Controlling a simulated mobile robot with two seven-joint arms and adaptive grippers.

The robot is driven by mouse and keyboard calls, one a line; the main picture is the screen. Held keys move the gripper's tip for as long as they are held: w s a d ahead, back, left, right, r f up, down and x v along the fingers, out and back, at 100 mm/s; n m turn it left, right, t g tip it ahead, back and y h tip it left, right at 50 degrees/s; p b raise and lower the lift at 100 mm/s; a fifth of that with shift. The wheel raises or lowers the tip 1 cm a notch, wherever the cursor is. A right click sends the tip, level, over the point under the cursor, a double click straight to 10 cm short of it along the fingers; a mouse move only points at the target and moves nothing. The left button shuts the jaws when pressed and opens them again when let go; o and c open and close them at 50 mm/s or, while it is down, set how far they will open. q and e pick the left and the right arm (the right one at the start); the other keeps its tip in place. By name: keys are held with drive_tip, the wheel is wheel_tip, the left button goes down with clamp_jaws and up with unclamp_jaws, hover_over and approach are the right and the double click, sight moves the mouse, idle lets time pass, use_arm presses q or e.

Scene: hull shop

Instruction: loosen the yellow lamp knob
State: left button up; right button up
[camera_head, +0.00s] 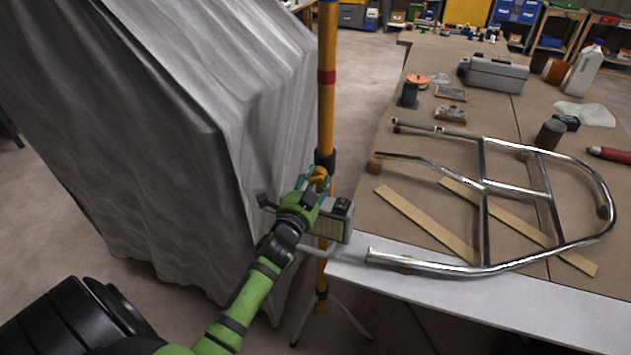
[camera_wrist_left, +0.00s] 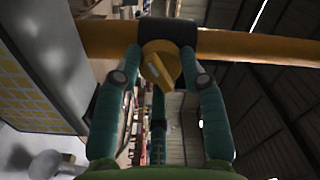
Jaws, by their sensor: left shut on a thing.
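The yellow lamp knob (camera_wrist_left: 160,66) sits at the black collar (camera_wrist_left: 168,33) on the yellow pole, between my left gripper's fingertips in the left wrist view. My left gripper (camera_head: 316,180) is shut on the knob, with a teal finger on either side of it. In the head view the knob (camera_head: 318,172) shows small and partly hidden by the fingers. The yellow pole (camera_head: 326,105) stands upright on a tripod with thin legs. A grey lamp (camera_head: 332,220) with a yellow-gridded face is mounted on the pole just below the knob. My right gripper is not in view.
A large grey draped cover (camera_head: 190,130) stands close left of the pole. A workbench (camera_head: 400,215) is close on the right, with a bent chrome tube frame (camera_head: 485,205), wooden strips (camera_head: 428,222) and a grey case (camera_head: 495,74). Bare floor shows between cover and bench.

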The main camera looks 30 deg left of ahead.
use_arm(q)
drive_tip(key=o, duration=1.2)
drive_tip(key=shift+s+a+f, duration=0.1)
drive_tip(key=shift+a+f, duration=0.2)
drive_tip(key=shift+c, duration=0.2)
drive_tip(key=shift+a, duration=0.1)
drive_tip(key=shift+r, duration=0.1)
drive_tip(key=shift+s+d, duration=0.15)
drive_tip(key=shift+d, duration=0.1)
drive_tip(key=v, duration=1.1)
drive_tip(key=shift+s, duration=0.3)
